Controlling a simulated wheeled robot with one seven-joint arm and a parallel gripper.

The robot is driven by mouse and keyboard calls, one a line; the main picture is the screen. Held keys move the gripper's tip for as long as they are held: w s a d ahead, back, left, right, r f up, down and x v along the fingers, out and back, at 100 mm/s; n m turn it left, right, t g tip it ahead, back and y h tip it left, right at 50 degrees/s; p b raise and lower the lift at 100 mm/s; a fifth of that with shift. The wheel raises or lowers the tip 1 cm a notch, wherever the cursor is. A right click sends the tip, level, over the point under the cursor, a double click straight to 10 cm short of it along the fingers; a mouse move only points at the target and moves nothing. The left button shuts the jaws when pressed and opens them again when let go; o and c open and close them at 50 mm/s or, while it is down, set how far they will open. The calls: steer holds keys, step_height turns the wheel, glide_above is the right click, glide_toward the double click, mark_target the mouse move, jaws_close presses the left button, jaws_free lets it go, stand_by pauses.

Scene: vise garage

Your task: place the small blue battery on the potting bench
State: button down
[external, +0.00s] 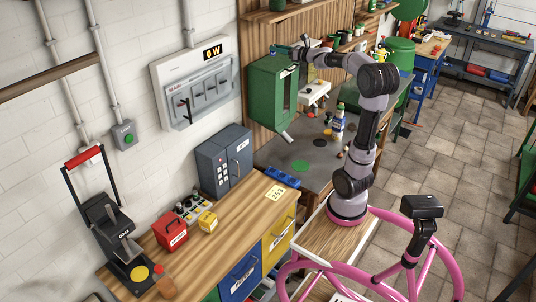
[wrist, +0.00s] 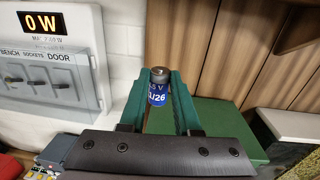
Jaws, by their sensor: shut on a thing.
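The small blue battery (wrist: 158,86) stands upright between the two green fingers of my gripper (wrist: 159,88) in the wrist view. It has a silver top and a white number on its blue side. The fingers are closed on it. In the external view my gripper (external: 276,49) is raised beside the top of a green wall cabinet (external: 268,88); the battery is too small to make out there. A dark grey-topped bench (external: 290,155) with a green disc stands below, probably the potting bench. My gripper is well above its top.
The green cabinet with its open door hangs close to my gripper. A spray bottle (external: 338,124) stands on the grey bench. A wooden workbench (external: 228,252) holds a red case (external: 170,236) and a grey locker (external: 224,160). The grey bench's front area looks partly clear.

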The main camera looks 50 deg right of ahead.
steer(key=s+d+f+m+g+h, duration=0.1)
steer(key=s+d+f+m+h, duration=0.4)
steer(key=s+d, duration=0.5)
steer(key=s+d+f+m+g+h, duration=0.2)
steer(key=s+d+f+h, duration=0.3)
steer(key=d, duration=1)
steer(key=s+d+f+m+g+h, duration=0.1)
steer(key=s+d+f+h, duration=0.15)
steer(key=f, duration=0.45)
steer(key=s+d+f+m+h, duration=0.15)
steer(key=s+f, duration=0.25)
steer(key=f, duration=0.4)
steer(key=d+f, duration=1.7)
steer(key=d, duration=0.3)
steer(key=shift+n+y, duration=0.25)
steer(key=shift+y, duration=0.05)
steer(key=d+f, duration=0.2)
steer(key=f, duration=0.4)
steer(key=s+d+f, duration=0.1)
steer(key=f, duration=0.5)
steer(key=d+f, duration=0.2)
steer(key=f, duration=0.5)
steer(key=shift+s+d, duration=0.2)
steer(key=shift+d, duration=0.1)
steer(key=shift+f, duration=2.05)
